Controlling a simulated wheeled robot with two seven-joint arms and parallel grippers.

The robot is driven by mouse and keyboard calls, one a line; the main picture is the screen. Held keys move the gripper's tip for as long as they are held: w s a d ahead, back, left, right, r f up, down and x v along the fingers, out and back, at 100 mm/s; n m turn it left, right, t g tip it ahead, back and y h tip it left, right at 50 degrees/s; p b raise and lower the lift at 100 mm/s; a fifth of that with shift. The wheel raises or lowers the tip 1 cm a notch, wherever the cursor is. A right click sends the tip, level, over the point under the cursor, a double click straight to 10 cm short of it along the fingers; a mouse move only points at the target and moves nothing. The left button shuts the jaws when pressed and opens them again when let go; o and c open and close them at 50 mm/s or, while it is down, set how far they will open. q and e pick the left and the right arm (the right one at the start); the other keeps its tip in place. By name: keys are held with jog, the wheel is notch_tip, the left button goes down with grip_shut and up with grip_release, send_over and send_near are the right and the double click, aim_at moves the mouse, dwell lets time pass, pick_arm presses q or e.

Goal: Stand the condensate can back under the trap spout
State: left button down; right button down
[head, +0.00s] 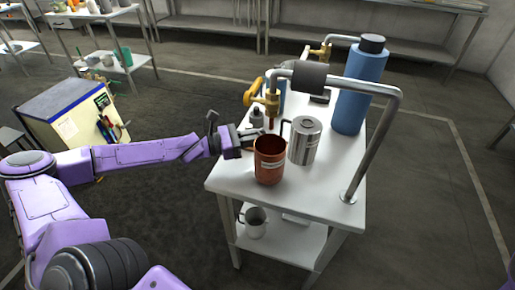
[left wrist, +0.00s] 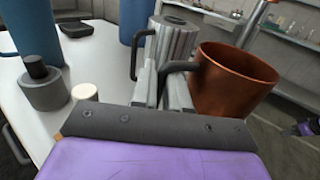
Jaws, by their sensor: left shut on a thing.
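A ribbed silver can (head: 305,142) stands close right of the copper can. A bent grey pipe (head: 376,135) rises from the table's right side. A blue bottle (head: 360,88) stands behind. A small grey bottle (head: 256,118) is near the spout. A mug (head: 255,222) sits on the lower shelf.

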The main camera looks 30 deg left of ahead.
pick_arm(q)
jog(key=shift+f, duration=0.6)
pick_arm(e)
jog(key=shift+f, duration=0.3)
pick_arm(q)
jog(key=shift+f, duration=0.1)
jog(key=c, duration=1.1)
grip_release()
pick_arm(e)
jog(key=shift+f, duration=0.15)
pick_arm(q)
jog(key=s+a+p, duration=0.1)
jog(key=p, duration=0.1)
jog(key=s+a+r+p, duration=0.1)
jog(key=s+a+p, duration=0.1)
jog(key=shift+r, duration=0.1)
jog(key=v, duration=0.2)
jog(key=p+v, duration=0.1)
jog(key=v, duration=0.2)
jog(key=f+p+v, duration=0.1)
jog(key=v, duration=0.1)
jog(key=shift+s+a, duration=0.2)
jog(key=shift+s, duration=0.15)
pick_arm(e)
notch_tip(320, 180, up, 6)
